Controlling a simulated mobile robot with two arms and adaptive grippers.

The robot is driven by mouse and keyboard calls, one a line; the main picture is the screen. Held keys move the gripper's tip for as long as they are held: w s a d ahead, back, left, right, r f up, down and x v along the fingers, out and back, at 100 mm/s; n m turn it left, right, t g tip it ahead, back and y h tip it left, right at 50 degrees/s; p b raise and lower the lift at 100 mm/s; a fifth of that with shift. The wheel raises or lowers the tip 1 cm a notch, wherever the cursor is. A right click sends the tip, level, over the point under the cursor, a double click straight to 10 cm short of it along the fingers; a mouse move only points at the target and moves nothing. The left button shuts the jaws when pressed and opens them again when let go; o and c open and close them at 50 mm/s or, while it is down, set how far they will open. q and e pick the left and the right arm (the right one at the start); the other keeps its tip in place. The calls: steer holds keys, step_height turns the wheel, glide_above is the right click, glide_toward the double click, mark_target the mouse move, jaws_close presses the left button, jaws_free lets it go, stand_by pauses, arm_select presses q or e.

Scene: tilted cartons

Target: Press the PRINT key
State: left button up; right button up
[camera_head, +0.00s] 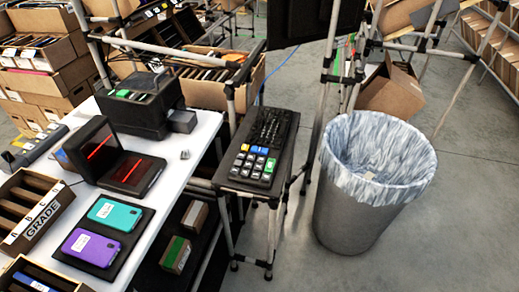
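A black keypad (252,166) with several pale keys, a blue key (264,150) and a green key (269,165) lies on a small dark stand right of the white table. The key legends are too small to read, so I cannot tell which is PRINT. A black keyboard-like block (270,127) sits just behind the keypad on the same stand. A black boxy machine (140,104) with a green panel stands at the back of the white table. Neither of my grippers shows.
The white table (178,168) holds a scanner with red lines (112,160), a teal phone (115,214), a purple phone (91,247) and a tray labelled GRADE (38,221). A lined bin (345,211) stands right of the stand. Open floor lies at lower right.

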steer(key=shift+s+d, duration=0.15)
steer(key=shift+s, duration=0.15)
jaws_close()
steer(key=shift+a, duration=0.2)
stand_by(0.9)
